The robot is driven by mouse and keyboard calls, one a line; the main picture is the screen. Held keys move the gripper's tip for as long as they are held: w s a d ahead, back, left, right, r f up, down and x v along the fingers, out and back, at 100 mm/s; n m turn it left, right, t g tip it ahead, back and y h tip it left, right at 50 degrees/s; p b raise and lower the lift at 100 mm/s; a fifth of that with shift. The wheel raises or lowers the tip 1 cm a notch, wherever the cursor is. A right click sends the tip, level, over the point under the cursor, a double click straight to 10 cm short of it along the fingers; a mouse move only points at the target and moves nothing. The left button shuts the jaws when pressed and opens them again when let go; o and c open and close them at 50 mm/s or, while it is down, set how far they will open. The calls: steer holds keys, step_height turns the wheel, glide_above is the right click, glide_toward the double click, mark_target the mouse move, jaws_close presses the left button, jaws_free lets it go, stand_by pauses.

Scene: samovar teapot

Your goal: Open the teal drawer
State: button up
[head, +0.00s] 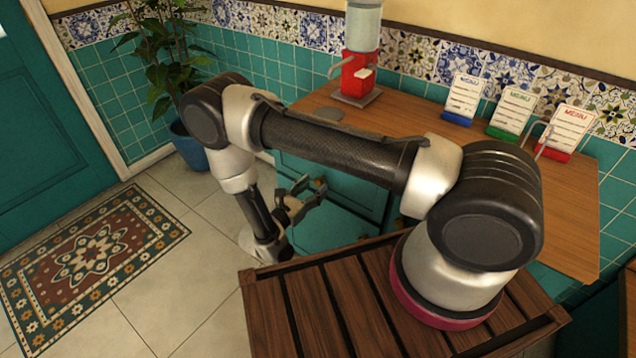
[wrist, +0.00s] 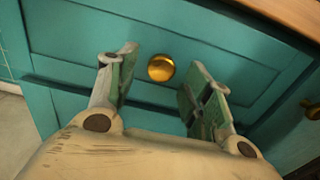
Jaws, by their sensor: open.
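The teal drawer (wrist: 235,50) fills most of the wrist view, with a round brass knob (wrist: 161,68) on its front. The drawer front looks flush with the cabinet. My gripper (wrist: 160,85) is open, with one finger on each side of the knob in the picture; I cannot tell whether the fingertips reach around it. In the head view my gripper (head: 308,193) is at the front of the teal cabinet (head: 335,222). A small part of a brass knob (head: 319,185) shows by the fingers. My arm hides part of the cabinet front.
The wooden counter (head: 575,200) carries a red dispenser (head: 358,75) and several menu stands (head: 463,97). A potted plant (head: 190,143) stands left of the cabinet. A patterned rug (head: 95,262) lies on the tiled floor. Another brass knob (wrist: 313,110) is at the right in the wrist view.

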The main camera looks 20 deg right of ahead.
mark_target(317, 184)
steer(key=shift+x, duration=1.6)
